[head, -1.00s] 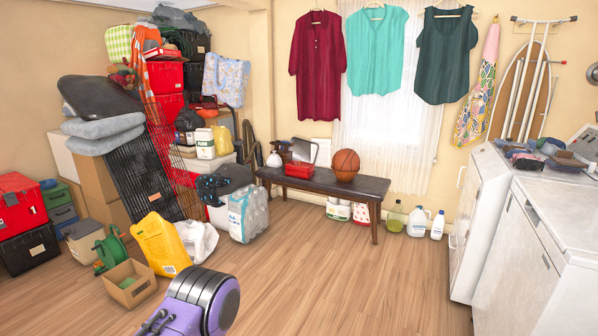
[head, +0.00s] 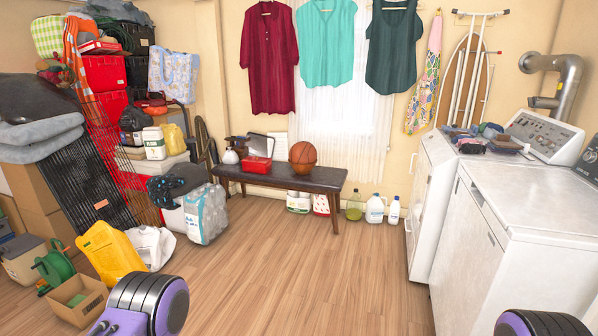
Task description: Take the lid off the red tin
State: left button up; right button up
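A red tin (head: 257,164) sits on the dark bench (head: 330,181) against the back wall, left of a basketball (head: 302,153). It is small and far off in the head view. A pale grey panel stands upright at its back; I cannot tell whether this is its raised lid or a separate thing behind it. Neither of my grippers is in view. Only rounded purple and black parts of my arms show at the bottom edge, well short of the bench.
A yellow container (head: 110,253), cardboard box (head: 76,300) and green reel (head: 54,264) stand on the floor at left. White machines (head: 515,225) line the right side. Bottles (head: 375,209) stand beside the bench's right end. The wooden floor before the bench is clear.

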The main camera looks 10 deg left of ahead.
aim_at(249, 159)
jog(key=u, duration=0.6)
jog(key=i, duration=2.3)
jog(key=u, duration=0.3)
jog(key=i, duration=3)
jog(key=z, duration=0.9)
jog(key=i, duration=1)
jog(key=z, duration=0.25)
